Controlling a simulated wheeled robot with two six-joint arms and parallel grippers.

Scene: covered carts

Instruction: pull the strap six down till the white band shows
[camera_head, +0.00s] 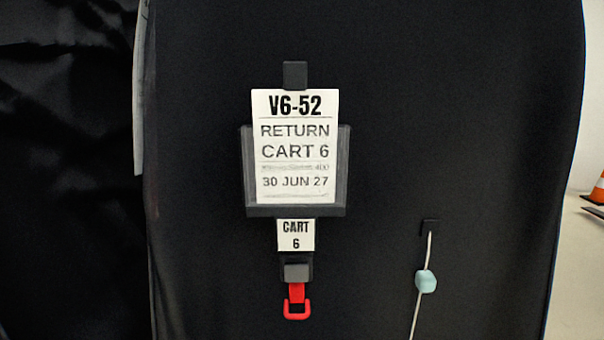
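A red strap (296,293) hangs from a dark buckle (297,271) and ends in a red loop (297,312). Above the buckle a white label (296,235) reads CART 6. No white band shows on the visible part of the strap. The strap and labels are on a black cover (400,110) that fills most of the view. Neither of my grippers is in view.
A card (295,145) reading V6-52 RETURN CART 6 sits in a dark holder (297,211) above the strap. A white cord (420,305) with a pale blue toggle (426,281) hangs at the right. An orange cone (598,190) stands at the far right.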

